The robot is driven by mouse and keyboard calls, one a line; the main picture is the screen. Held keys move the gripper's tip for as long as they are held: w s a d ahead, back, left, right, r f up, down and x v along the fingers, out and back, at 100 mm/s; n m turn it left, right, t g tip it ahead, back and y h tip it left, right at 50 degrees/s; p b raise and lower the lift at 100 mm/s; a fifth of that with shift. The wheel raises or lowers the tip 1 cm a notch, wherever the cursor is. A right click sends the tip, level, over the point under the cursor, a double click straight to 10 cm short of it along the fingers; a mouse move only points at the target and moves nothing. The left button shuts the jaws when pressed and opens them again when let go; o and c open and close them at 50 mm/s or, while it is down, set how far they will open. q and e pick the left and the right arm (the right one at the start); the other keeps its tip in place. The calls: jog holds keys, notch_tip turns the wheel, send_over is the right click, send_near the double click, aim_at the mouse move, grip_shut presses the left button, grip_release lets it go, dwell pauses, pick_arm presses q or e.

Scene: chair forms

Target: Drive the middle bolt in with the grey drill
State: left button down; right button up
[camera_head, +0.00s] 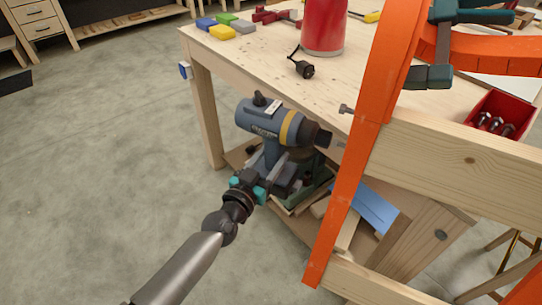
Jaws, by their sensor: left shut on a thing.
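The blue-grey drill (265,122) has a yellow band and a dark chuck pointing right. My left gripper (268,174) is shut on the drill's handle, below the drill's body, and holds it in front of the table. A bolt (346,109) sticks out to the left of the orange upright of the chair form (361,130). A small grey metal piece (340,145) shows between the chuck and the orange upright. I cannot tell whether it is the drill's tip or another bolt, nor whether they touch. My right gripper is not in view.
The wooden table (280,62) holds a red cylinder (323,25), a black plug-like piece (304,69) and coloured blocks (222,31). A red bin (504,116) with bolts is at the right. A dark green clamp (428,77) grips the form.

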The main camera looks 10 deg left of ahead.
pick_arm(q)
jog(key=shift+s+d+r+p, duration=0.2)
jog(key=shift+d+p, duration=0.25)
jog(key=shift+d, duration=0.25)
jog(key=shift+s+d+r+p, duration=0.15)
jog(key=shift+d+p, duration=0.25)
jog(key=shift+d, duration=0.25)
dwell(2.3)
jog(key=shift+w+a, duration=0.1)
jog(key=shift+w, duration=0.05)
jog(key=shift+w+a+b, duration=0.25)
jog(key=shift+a+b, duration=0.05)
jog(key=shift+a, duration=0.65)
jog(key=shift+w+a+b, duration=0.25)
jog(key=shift+a, duration=0.65)
jog(key=shift+w+a+b, duration=0.25)
jog(key=shift+a+b, duration=0.05)
jog(key=shift+a, duration=0.65)
